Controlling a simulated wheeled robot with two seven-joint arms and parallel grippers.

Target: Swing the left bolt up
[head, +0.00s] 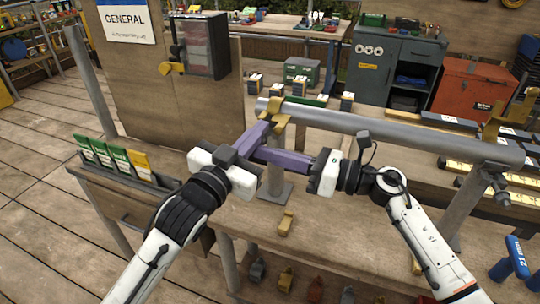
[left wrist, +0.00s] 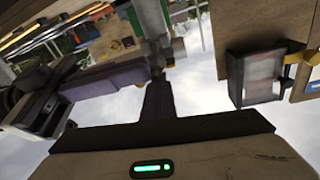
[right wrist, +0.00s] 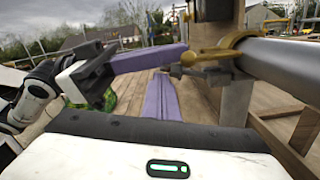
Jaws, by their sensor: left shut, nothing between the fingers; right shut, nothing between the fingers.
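A brass clamp (head: 276,112) sits around the left end of a grey pipe (head: 400,130); it also shows in the right wrist view (right wrist: 215,52). A grey bolt (right wrist: 186,71) sticks out low at the clamp's left side in the right wrist view; in the head view it is hidden or too small to tell. My left gripper (head: 264,127) has its purple fingers shut and empty, tips close beside the clamp; I cannot tell if they touch the bolt. My right gripper (head: 258,154) is shut and empty, its fingers just below the left ones, pointing left.
A post (head: 272,180) stands below the pipe's left end. A board with a dark box (head: 204,45) rises at the left. A tray of coloured cards (head: 120,160) lies on the bench at left.

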